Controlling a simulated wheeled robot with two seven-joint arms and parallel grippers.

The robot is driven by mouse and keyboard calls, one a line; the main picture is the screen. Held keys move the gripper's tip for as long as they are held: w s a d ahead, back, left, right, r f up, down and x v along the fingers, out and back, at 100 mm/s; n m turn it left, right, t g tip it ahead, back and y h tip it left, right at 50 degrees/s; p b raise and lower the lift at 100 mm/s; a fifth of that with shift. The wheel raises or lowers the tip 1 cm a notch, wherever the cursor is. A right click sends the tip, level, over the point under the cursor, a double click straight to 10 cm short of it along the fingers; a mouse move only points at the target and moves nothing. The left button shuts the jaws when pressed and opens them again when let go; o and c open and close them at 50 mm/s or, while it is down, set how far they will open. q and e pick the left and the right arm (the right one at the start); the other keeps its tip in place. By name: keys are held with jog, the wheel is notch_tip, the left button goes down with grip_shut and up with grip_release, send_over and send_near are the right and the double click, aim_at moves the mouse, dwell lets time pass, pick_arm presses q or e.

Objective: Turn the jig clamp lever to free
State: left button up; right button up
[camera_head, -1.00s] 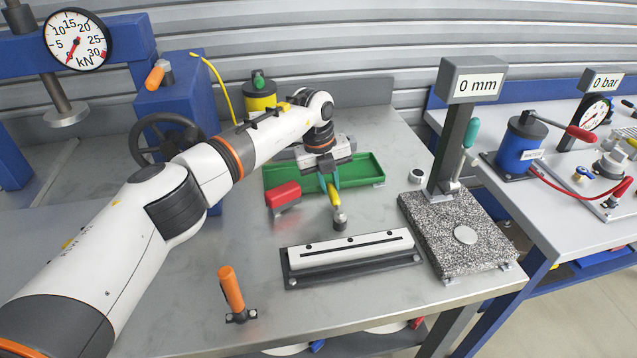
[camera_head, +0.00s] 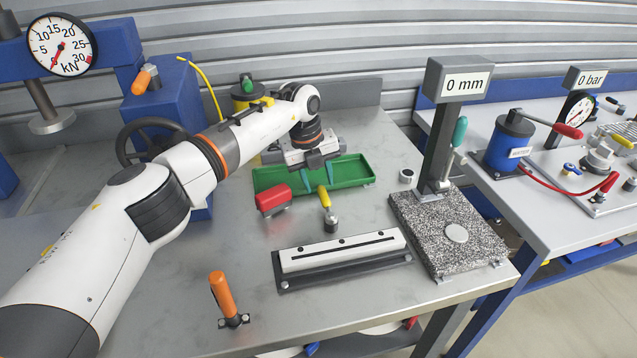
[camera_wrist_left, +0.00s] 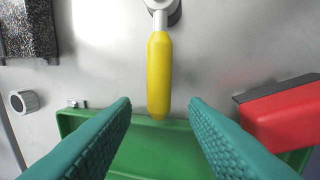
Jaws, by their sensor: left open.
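A yellow-handled lever (camera_head: 325,197), which looks like the jig clamp lever, stands on a small grey pivot behind the white jig bar (camera_head: 340,250). Its handle points away from the bar, toward the green tray. My left gripper (camera_head: 318,177) is open at the handle's far end, over the tray's near edge. In the left wrist view the yellow lever (camera_wrist_left: 159,75) lies along the middle, its tip at the gap between the teal fingers (camera_wrist_left: 160,106), with clear space on both sides. My right gripper is not in view.
A red block (camera_head: 272,199) sits close left of the lever. The green tray (camera_head: 360,181) lies beneath my gripper. An orange-handled lever (camera_head: 222,295) stands at the front left. A granite gauge stand (camera_head: 430,225) is on the right. Table between the red block and orange handle is clear.

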pick_arm(q)
notch_tip(320, 180, up, 10)
jog(key=a+b, duration=0.1)
jog(key=a, duration=0.1)
jog(key=shift+s+r+b, duration=0.15)
jog(key=shift+s+b, duration=0.15)
jog(key=shift+b, duration=0.1)
